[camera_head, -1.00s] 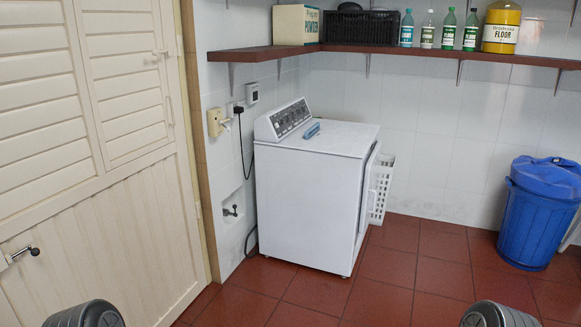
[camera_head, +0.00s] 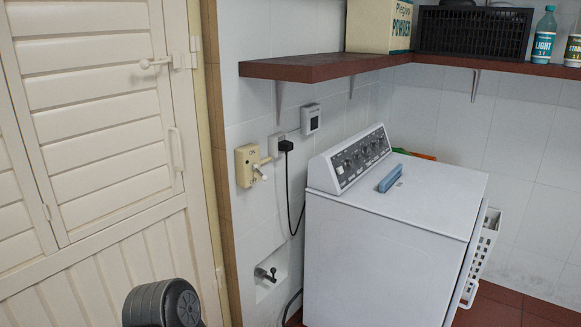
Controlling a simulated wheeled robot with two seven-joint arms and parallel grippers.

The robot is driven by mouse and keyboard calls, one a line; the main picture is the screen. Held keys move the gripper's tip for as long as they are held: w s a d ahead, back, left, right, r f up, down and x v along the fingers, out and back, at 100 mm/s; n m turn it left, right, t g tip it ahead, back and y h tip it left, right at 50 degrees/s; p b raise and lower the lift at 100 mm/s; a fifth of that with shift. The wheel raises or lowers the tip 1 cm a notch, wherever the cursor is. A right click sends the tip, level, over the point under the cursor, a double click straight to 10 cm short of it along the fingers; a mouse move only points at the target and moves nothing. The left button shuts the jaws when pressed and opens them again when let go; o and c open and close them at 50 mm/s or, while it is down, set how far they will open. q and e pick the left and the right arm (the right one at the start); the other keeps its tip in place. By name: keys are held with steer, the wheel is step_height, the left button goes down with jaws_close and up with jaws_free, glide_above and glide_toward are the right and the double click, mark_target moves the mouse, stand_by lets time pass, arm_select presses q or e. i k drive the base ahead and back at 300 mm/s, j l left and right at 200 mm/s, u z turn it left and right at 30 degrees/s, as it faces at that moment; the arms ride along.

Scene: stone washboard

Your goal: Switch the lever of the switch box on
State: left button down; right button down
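The switch box (camera_head: 246,166) is a cream box on the white tiled wall, left of the washing machine. It has small lettering near its top that seems to read "ON". Its lever (camera_head: 262,168) sticks out from the box to the right, with a pale knob at its end. I cannot tell the lever's setting from here. A dark rounded part of my arm shows at the bottom left, well below and apart from the box. Neither of my grippers is in view.
A white washing machine (camera_head: 392,235) stands right of the box with a blue object (camera_head: 390,178) on top. A red-brown shelf (camera_head: 318,66) runs above. A black plug and cord (camera_head: 287,147) and a wall tap (camera_head: 265,274) are near. A cream louvred door (camera_head: 95,115) fills the left.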

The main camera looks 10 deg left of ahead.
mark_target(255, 166)
steer(key=i+l+u, duration=0.1)
steer(key=i+u, duration=0.35)
steer(key=i+l+u, duration=1.5)
steer(key=l+u, duration=0.2)
steer(key=l, duration=0.25)
